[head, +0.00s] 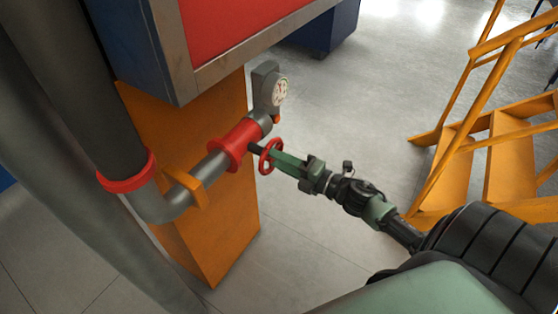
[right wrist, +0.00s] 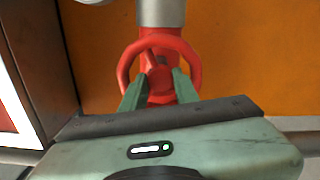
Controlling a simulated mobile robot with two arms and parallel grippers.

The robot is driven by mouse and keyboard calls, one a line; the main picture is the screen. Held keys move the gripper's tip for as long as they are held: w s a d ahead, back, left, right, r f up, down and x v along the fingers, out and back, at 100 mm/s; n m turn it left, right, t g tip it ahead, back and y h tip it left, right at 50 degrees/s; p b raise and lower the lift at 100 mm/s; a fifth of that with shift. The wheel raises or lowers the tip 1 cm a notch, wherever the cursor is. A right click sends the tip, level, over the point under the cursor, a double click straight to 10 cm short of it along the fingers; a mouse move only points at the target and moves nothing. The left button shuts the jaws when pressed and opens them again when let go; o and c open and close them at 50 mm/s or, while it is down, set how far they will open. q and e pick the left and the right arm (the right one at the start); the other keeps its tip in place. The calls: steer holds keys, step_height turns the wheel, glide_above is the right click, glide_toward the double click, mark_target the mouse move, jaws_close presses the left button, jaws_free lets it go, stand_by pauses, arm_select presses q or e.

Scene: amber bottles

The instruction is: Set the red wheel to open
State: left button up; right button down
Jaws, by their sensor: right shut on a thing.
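The red wheel (head: 271,156) is a small ring handwheel on the red valve body (head: 236,140) of a grey pipe. In the head view I see it almost edge-on. In the right wrist view the red wheel (right wrist: 125,68) faces me, with a red hub and a spoke running up from it. My right gripper (head: 262,152) reaches in from the right. Its two green fingers (right wrist: 159,88) are at the lower half of the wheel, one on each side of the hub, and are shut on it. The exact contact is partly hidden. My left gripper is not in view.
A round gauge (head: 279,92) sits on the pipe just beyond the valve. An orange post (head: 235,215) stands behind the pipe. A large red and blue cabinet (head: 185,50) overhangs above. Yellow stairs (head: 490,150) stand at the right, with open floor between.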

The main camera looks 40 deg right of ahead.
steer(key=shift+f, duration=0.1)
stand_by(0.3)
steer(key=c, duration=1.3)
jaws_free()
steer(key=shift+c, duration=0.2)
steer(key=b+v, duration=0.1)
steer(key=v, duration=0.7)
steer(key=shift+b, duration=0.4)
steer(key=shift+w, duration=0.1)
